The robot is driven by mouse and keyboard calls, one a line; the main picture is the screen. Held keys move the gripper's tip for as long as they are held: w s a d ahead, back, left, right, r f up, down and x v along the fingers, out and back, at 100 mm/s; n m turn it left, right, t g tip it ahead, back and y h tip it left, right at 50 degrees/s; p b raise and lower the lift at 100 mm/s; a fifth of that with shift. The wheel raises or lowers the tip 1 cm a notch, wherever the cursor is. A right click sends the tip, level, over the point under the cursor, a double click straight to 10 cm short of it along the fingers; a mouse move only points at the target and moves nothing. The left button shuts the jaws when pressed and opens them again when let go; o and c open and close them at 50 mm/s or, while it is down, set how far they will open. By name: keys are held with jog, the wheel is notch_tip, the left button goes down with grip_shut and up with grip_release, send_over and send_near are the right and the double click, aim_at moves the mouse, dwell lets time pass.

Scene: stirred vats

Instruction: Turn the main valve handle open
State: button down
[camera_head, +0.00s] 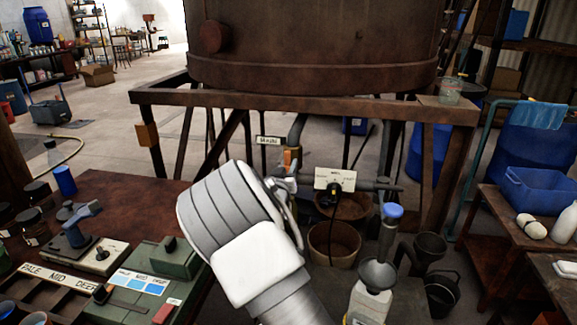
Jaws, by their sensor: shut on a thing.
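A large rust-brown vat (310,45) stands on a metal frame in the middle of the view. A grey pipe (297,130) comes down below it, with a small label (268,140) beside it that is too small to read surely. An orange valve handle (289,158) shows on this pipe. My gripper (284,184) is at the handle's lower end and appears shut on it. My white wrist hides most of the fingers and part of the valve, so the exact grip and the handle's angle are hard to tell.
A black knob (333,192) with a pale plate sits right of my gripper, above brown buckets (334,246). A funnel bottle (377,275) stands in front. A cluttered bench (130,203) is at left. A blue crate (540,192) is on the right table.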

jog(key=c, duration=0.7)
grip_release()
jog(key=shift+s, duration=0.1)
jog(key=s+a+p, duration=0.2)
jog(key=s+a, duration=0.1)
jog(key=s, duration=1.4)
jog(key=shift+a, duration=0.15)
jog(key=shift+w, duration=0.1)
